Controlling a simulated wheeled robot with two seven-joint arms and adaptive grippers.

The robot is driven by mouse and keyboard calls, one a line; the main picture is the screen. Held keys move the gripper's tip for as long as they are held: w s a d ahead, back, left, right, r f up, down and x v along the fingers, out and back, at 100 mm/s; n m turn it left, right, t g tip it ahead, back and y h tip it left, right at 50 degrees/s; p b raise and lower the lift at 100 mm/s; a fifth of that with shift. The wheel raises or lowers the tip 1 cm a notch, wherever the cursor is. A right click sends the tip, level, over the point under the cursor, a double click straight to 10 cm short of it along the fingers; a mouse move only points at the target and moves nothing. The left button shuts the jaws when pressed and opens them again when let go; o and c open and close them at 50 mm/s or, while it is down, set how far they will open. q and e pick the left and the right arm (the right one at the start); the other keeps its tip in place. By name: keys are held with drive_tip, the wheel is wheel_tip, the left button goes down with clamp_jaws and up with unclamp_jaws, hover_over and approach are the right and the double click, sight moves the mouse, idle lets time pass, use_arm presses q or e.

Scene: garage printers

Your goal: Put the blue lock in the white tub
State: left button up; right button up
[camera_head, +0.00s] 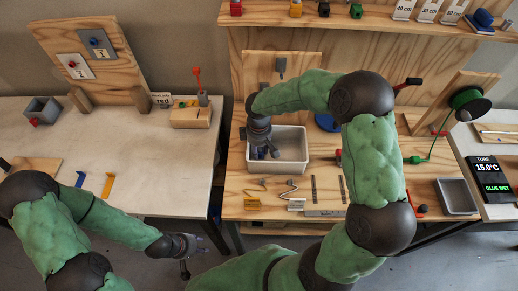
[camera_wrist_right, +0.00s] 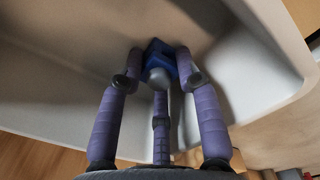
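The white tub (camera_head: 292,169) stands on the wooden bench right of centre in the head view. Its pale wall (camera_wrist_right: 262,45) fills much of the right wrist view. The blue lock (camera_wrist_right: 158,56) is between the fingertips of my right gripper (camera_wrist_right: 160,62), which looks shut on it. In the head view my right gripper (camera_head: 262,150) points down into the left part of the tub. Whether the lock touches the tub floor is unclear. My left gripper (camera_head: 192,256) hangs empty over the floor, in front of the benches, with its fingers apart.
Two bent metal pieces, grey strips and small labelled blocks lie in front of the tub. A grey tray (camera_head: 456,196) sits at the bench's right. A green spool (camera_head: 468,103) stands behind it. A gap separates this bench from the pale left table (camera_head: 140,180).

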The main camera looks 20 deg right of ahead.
sight(259, 149)
drive_tip(key=shift+o, duration=0.7)
drive_tip(key=shift+r, duration=0.15)
drive_tip(key=shift+r, duration=0.35)
wheel_tip(259, 149, up, 11)
drive_tip(key=p, duration=0.3)
drive_tip(key=shift+r, duration=0.15)
